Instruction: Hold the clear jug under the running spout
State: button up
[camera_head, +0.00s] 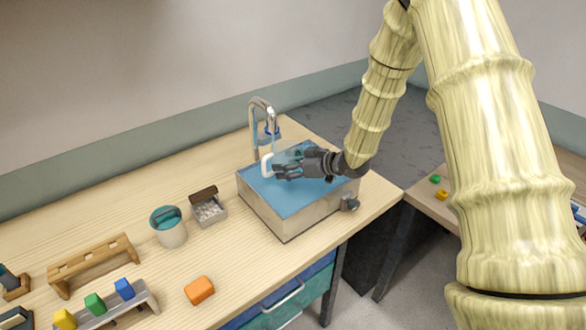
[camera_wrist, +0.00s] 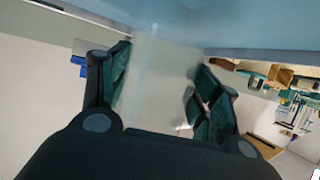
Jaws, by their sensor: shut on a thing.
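The clear jug (camera_head: 284,158) is see-through and hard to outline; a white, handle-like loop (camera_head: 266,165) shows at its left. It is over the blue-topped basin (camera_head: 255,195), close below the curved metal spout (camera_head: 262,103). My gripper (camera_head: 283,170) reaches in from the right and is shut on the jug. In the wrist view, the jug's pale clear wall (camera_wrist: 158,85) fills the gap between the two dark green fingers. I cannot tell whether the stream enters the jug, or how full it is.
A bucket (camera_head: 170,235) with a teal inside and a small box (camera_head: 209,210) stand left of the basin. An orange block (camera_head: 199,290) lies near the front edge. Wooden racks (camera_head: 95,262) and coloured blocks are at lower left.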

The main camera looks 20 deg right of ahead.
jog(key=shift+w+a+r, duration=0.2)
jog(key=shift+w+a, duration=0.05)
jog(key=shift+w, duration=0.2)
jog(key=shift+w+a+r, duration=0.15)
jog(key=shift+w+a, duration=0.05)
jog(key=shift+w, duration=0.2)
jog(key=shift+w+a+f, duration=0.15)
jog(key=shift+w+a, duration=0.1)
jog(key=shift+w, duration=0.55)
jog(key=shift+w+a, duration=0.25)
jog(key=shift+w, duration=0.45)
jog(key=shift+w, duration=0.1)
dwell(1.5)
jog(key=s+d+p, duration=0.1)
jog(key=s+d, duration=0.1)
jog(key=s, duration=0.4)
jog(key=s+d+p, duration=0.1)
jog(key=s+d, duration=0.1)
jog(key=s, duration=0.5)
jog(key=shift+d, duration=0.35)
jog(key=shift+s+a, duration=0.1)
jog(key=shift+s, duration=0.05)
